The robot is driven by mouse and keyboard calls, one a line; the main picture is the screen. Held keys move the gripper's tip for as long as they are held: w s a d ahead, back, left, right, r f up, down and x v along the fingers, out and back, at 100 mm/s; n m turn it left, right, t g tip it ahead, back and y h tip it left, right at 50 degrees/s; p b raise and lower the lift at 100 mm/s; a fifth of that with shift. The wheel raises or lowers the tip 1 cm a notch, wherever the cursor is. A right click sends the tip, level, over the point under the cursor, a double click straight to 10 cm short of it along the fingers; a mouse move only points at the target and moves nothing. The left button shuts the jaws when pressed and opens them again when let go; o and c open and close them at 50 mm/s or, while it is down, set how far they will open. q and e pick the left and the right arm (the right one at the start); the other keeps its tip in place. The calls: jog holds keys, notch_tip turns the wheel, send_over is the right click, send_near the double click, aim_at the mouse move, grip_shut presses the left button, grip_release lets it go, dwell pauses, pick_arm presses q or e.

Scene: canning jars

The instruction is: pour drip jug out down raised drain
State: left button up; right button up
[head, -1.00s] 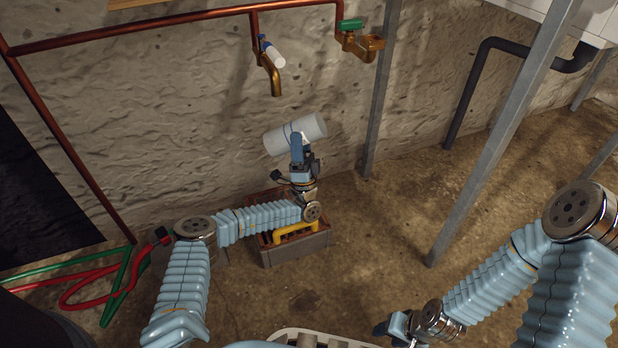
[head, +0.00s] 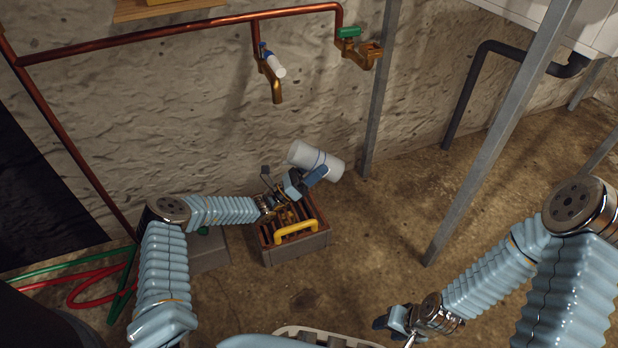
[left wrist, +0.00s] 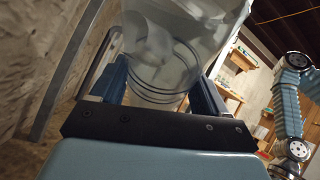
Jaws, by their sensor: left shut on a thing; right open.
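The drip jug (head: 315,160) is a pale, translucent cylinder with dark rings. My left gripper (head: 312,176) is shut on it and holds it tilted, well over on its side, near the stone wall. In the left wrist view the jug (left wrist: 165,60) fills the space between the two fingers of my left gripper (left wrist: 160,92). I cannot tell whether liquid is in it or leaving it. My right gripper (head: 392,322) is open and empty at the bottom of the picture.
Grey posts (head: 500,130) stand to the right. Red and green hoses (head: 90,285) lie at the left. Floor right of the drain is clear.

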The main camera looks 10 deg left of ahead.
pick_arm(q)
jog(key=m+g+y+p, duration=0.1)
jog(key=a+f+m+g+y+p, duration=0.1)
jog(key=p, duration=0.1)
jog(key=a+g+p, duration=0.1)
jog(key=g+p, duration=0.1)
jog(key=shift+s+a+f+m+y, duration=0.2)
jog(key=shift+s+f+m+y, duration=0.05)
jog(key=shift+f+m+y, duration=0.15)
notch_tip(320, 180, down, 6)
jog(key=a+m+g+y+p, duration=0.2)
jog(key=g+y+p, duration=0.1)
jog(key=y, duration=0.2)
jog(key=shift+s+a+y, duration=0.3)
jog(key=shift+s+a, duration=0.05)
jog(key=shift+a, duration=0.05)
